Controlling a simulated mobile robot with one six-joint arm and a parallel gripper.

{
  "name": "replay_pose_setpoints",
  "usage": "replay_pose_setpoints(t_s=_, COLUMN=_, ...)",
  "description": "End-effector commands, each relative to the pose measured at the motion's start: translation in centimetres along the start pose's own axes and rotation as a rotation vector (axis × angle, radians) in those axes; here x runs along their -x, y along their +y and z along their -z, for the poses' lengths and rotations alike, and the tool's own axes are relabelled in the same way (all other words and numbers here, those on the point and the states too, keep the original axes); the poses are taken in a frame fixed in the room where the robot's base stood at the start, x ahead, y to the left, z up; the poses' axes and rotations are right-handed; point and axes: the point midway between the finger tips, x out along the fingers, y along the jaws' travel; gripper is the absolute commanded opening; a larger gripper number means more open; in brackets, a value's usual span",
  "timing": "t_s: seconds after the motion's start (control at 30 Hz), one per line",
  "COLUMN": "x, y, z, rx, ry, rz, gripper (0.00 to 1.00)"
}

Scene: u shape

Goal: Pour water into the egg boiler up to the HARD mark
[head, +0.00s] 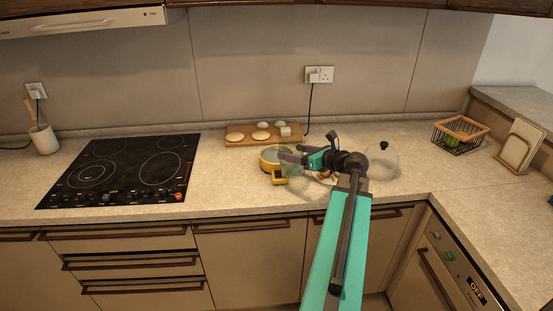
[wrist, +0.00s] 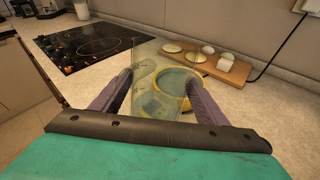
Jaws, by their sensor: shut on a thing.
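The egg boiler (head: 268,163) is a round yellow base on the counter with a small yellow front part (head: 279,178); it also shows in the wrist view (wrist: 187,104), with a grey-blue inside. My gripper (head: 287,157) is shut on a clear see-through cup. The cup (wrist: 147,72) is between the purple fingers in the wrist view and overlaps the boiler. It appears tilted, but its water level and any stream cannot be made out. The HARD mark is too small to see. A clear dome lid (head: 382,162) with a black knob stands right of my gripper.
A wooden board (head: 240,142) with eggs and pale round pieces lies behind the boiler. A black hob (head: 125,170) is to the left. Small brown items (head: 324,174) lie under my arm. A wire basket (head: 460,134) and a rack (head: 520,145) stand at right.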

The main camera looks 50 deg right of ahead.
Motion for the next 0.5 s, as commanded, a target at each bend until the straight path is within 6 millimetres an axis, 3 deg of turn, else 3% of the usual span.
replay_pose_setpoints(t_s=0.5, x=0.51, y=0.25, z=0.69, rx=0.042, ry=-0.105, rz=0.001, gripper=0.05)
